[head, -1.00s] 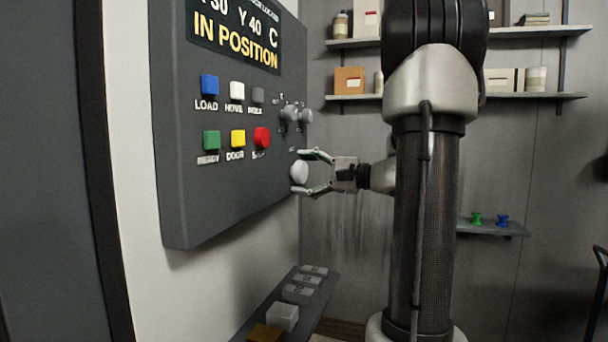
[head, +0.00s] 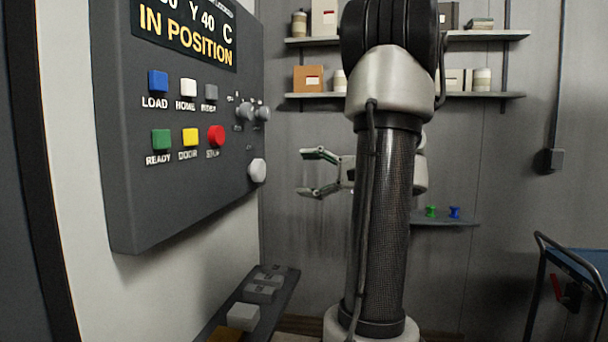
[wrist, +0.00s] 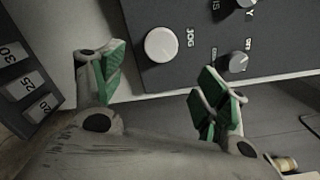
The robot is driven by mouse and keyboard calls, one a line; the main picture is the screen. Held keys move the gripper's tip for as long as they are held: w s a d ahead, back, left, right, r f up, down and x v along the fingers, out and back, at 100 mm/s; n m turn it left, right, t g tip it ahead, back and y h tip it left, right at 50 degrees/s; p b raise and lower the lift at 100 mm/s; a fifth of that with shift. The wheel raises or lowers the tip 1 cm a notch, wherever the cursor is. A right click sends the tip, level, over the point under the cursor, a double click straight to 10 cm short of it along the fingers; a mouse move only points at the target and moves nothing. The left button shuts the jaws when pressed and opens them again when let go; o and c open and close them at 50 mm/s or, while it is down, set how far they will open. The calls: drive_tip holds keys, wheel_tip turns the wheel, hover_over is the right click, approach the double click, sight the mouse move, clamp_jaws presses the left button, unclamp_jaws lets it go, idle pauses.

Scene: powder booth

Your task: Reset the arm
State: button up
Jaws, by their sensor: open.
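My gripper (head: 318,172) is open and empty in the head view, to the right of the control panel (head: 130,205) and apart from it. Its green-padded fingers also show in the wrist view (wrist: 158,88). The round white knob (head: 257,171) is on the panel's lower right; the wrist view shows this knob (wrist: 161,45) labelled JOG, beyond the fingertips. The panel's screen (head: 186,30) reads IN POSITION. My arm hides part of the gripper's wrist.
A low ledge with grey blocks (head: 262,292) and a white block (head: 243,317) runs below the panel. Wall shelves (head: 300,97) hold boxes and jars. A small shelf (head: 447,224) bears a green and a blue item. A blue cart (head: 585,262) stands at right.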

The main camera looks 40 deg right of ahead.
drive_tip(key=s+a+f+n+g+h, duration=0.1)
drive_tip(key=s+a+f+g+h, duration=0.15)
drive_tip(key=s+f+g, duration=0.4)
drive_tip(key=s+a+f+n+g+h, duration=0.1)
drive_tip(key=s+f+g+h, duration=0.2)
drive_tip(key=f, duration=0.7)
drive_tip(key=s+a+n+g+h, duration=0.2)
drive_tip(key=s+n+g+h, duration=0.15)
drive_tip(key=s+n, duration=0.25)
drive_tip(key=a+r+n+t+h, duration=0.2)
drive_tip(key=a+n+t, duration=0.1)
drive_tip(key=a+n, duration=0.4)
drive_tip(key=shift+w+a+r+n, duration=0.15)
drive_tip(key=shift+w+r+n, duration=0.2)
drive_tip(key=shift+w, duration=0.1)
